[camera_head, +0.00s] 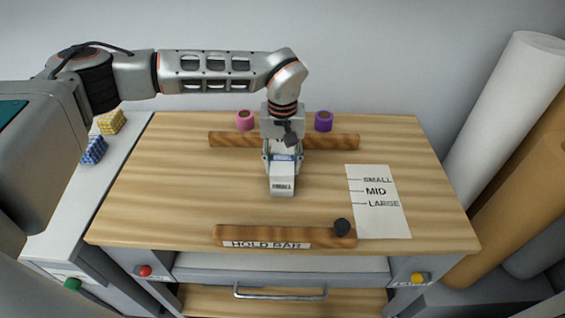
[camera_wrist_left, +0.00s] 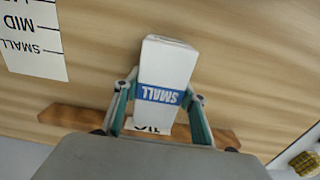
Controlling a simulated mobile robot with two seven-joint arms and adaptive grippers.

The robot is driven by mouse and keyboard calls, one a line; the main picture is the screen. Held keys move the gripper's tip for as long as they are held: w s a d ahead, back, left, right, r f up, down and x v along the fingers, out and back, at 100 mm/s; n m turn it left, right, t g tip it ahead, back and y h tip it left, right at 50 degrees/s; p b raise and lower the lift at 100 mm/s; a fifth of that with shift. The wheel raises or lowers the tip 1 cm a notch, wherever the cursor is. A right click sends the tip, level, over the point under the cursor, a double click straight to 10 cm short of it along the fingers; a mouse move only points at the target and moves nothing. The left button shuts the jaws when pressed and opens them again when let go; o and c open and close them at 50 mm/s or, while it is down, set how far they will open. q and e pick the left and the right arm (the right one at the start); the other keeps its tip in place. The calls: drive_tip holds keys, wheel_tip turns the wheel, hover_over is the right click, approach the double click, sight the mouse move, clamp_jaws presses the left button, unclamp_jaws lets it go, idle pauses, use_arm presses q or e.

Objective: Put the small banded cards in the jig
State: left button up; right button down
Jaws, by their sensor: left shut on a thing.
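The small banded cards (camera_head: 283,182) are a white block with a blue band marked SMALL, also seen in the left wrist view (camera_wrist_left: 168,62). My left gripper (camera_head: 282,158) is shut on them, one finger on each side of the band. They are in front of the rear wooden bar (camera_head: 230,139); I cannot tell whether they touch the table. Nothing is plainly marked as the jig. My right gripper is not in view.
A sheet marked SMALL, MID, LARGE (camera_head: 378,220) lies on the right of the wooden table (camera_head: 160,190). Pink (camera_head: 245,120) and purple (camera_head: 323,121) spools stand behind the rear bar. Checkered yellow (camera_head: 111,122) and blue (camera_head: 93,150) blocks sit at left. The table's left side is clear.

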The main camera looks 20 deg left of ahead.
use_arm(q)
drive_tip(key=o, duration=1.3)
wheel_tip(320, 180, up, 12)
drive_tip(key=shift+p, duration=0.3)
